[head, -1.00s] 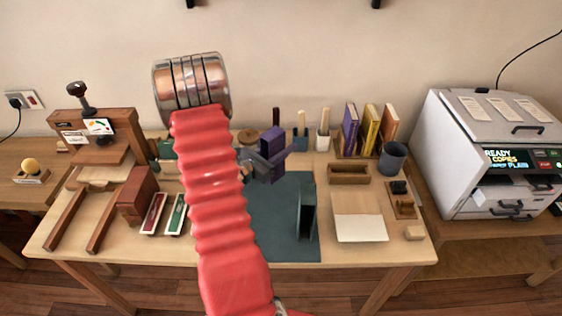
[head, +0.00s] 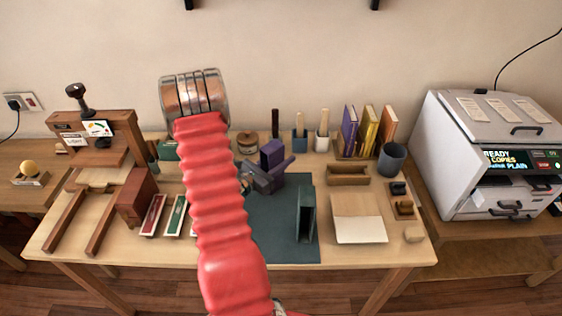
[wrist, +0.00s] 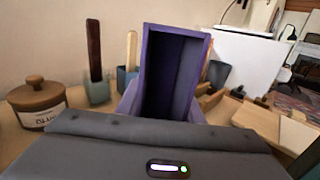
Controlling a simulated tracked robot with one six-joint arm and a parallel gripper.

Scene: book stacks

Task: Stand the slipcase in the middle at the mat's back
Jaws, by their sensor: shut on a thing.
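The purple slipcase (head: 272,153) is upright at the back of the dark green mat (head: 270,225), near the middle of its back edge. My gripper (head: 270,172) is shut on it. In the wrist view the slipcase (wrist: 172,75) shows its open, empty side toward the camera and leans slightly in the picture. Its lower part is hidden behind my gripper's grey body, so I cannot tell whether its base touches the mat.
A dark green upright piece (head: 306,212) stands on the mat's right side. Behind are a lidded jar (head: 247,142) and brushes in holders (head: 300,138). A wooden tray (head: 348,175), books (head: 367,130) and a grey cup (head: 391,158) are to the right. The mat's front is clear.

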